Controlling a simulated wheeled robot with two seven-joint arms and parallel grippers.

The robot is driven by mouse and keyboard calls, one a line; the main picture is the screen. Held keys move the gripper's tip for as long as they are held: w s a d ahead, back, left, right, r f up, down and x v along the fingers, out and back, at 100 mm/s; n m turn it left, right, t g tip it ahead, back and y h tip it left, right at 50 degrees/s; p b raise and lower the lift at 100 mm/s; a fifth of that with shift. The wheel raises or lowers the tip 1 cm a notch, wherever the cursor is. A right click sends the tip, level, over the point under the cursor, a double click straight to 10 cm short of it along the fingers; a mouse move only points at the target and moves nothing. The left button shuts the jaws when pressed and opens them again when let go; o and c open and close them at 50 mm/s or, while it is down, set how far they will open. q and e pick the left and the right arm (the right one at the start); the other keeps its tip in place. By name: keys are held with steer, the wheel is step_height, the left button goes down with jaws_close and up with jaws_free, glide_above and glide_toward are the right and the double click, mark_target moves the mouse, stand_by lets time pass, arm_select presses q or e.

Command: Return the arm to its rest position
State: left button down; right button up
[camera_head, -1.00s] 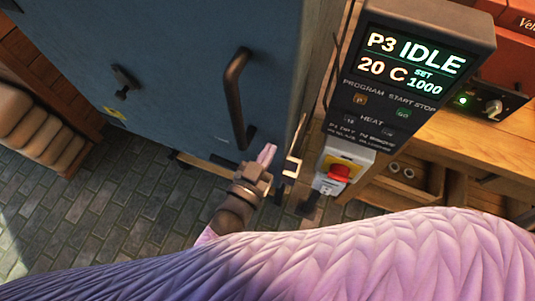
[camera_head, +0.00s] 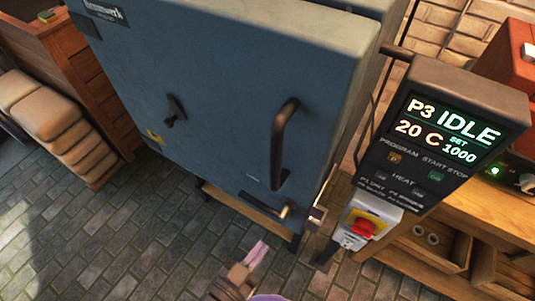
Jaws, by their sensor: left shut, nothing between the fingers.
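My left gripper (camera_head: 258,251) shows at the bottom of the picture, a little left of the middle. Its pale pink fingers are together, with nothing between them. It appears over the brick-paved floor, below the blue kiln (camera_head: 215,105) in the picture and apart from its door handle (camera_head: 282,145). Most of my left arm is cut off by the bottom edge; only a small lilac part shows there. My right gripper is out of the picture.
The kiln door looks shut. A control panel (camera_head: 400,150) reads "P3 IDLE 20 C SET 1000", with a red button (camera_head: 364,230) below it. A wooden bench (camera_head: 500,212) stands at the right, stacked sacks (camera_head: 55,130) at the left. The paved floor (camera_head: 120,235) at lower left is clear.

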arm_select(q)
steer(key=s+a+f+n+g+y+b, duration=0.1)
steer(key=a+f+g+y+b, duration=0.15)
steer(key=f, duration=0.45)
steer(key=s+a+f+n+g+y+b, duration=0.1)
steer(key=a+f+y, duration=0.15)
steer(key=f, duration=0.55)
steer(key=s+a+f+n+g+y+b, duration=0.1)
steer(key=s+a+f+g+y+b, duration=0.1)
steer(key=s+a+f+g, duration=0.3)
steer(key=s+a+f+n+g+y+b, duration=0.1)
steer(key=s+a+f+g, duration=0.4)
steer(key=s+f, duration=0.7)
steer(key=shift+s+a+f+n+y+b, duration=0.15)
steer(key=shift+s+a+n+y+b, duration=0.2)
steer(key=shift+a+y+b, duration=0.65)
steer(key=shift+d, duration=0.3)
